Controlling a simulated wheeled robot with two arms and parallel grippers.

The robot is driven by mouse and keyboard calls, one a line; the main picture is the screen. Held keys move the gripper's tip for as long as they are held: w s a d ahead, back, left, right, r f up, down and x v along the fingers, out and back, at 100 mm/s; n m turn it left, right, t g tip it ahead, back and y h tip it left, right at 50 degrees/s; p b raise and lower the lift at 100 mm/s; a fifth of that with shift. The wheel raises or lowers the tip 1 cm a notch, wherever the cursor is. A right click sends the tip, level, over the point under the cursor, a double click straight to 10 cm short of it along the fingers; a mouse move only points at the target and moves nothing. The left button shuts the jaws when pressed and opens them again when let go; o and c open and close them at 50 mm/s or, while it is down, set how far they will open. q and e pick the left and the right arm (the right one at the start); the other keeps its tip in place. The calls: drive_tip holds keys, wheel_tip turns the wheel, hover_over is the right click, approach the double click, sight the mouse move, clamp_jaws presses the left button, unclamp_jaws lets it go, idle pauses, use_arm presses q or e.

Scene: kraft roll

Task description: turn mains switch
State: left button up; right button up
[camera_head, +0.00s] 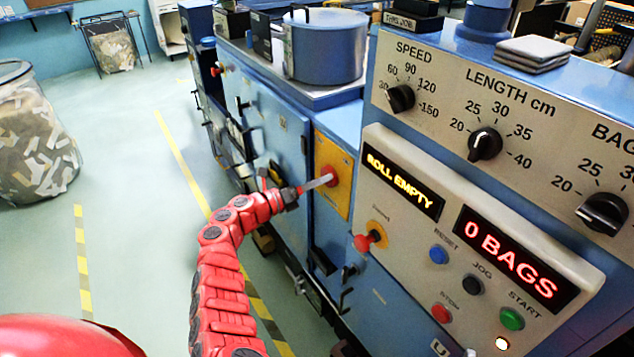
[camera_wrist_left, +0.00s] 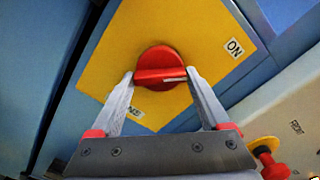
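The mains switch is a round red knob with a raised bar, on a yellow plate (camera_head: 334,172) on the blue machine front. In the left wrist view the knob (camera_wrist_left: 158,57) faces me, its bar lying nearly level with a pale mark at the right end. An ON label (camera_wrist_left: 234,48) is at the plate's right; another label below is partly hidden by a finger. My left gripper (camera_wrist_left: 160,76) is open, with a fingertip by each end of the bar; I cannot tell whether they touch. In the head view it (camera_head: 325,181) reaches the knob (camera_head: 328,172). My right gripper is out of view.
Right of the plate, a panel has a lit ROLL EMPTY display (camera_head: 403,185), a 0 BAGS display (camera_head: 513,260), a red-and-yellow knob (camera_head: 367,241) and several buttons. Dials sit above. A bin of scraps (camera_head: 35,140) stands at left; the floor between is clear.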

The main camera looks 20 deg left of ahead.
use_arm(q)
drive_tip(key=c, duration=0.5)
drive_tip(key=shift+n, duration=0.3)
drive_tip(key=n+p, duration=0.5)
drive_tip(key=n, duration=1.2)
drive_tip(key=shift+r, duration=0.1)
drive_tip(key=shift+n, duration=0.3)
drive_tip(key=o, duration=1.2)
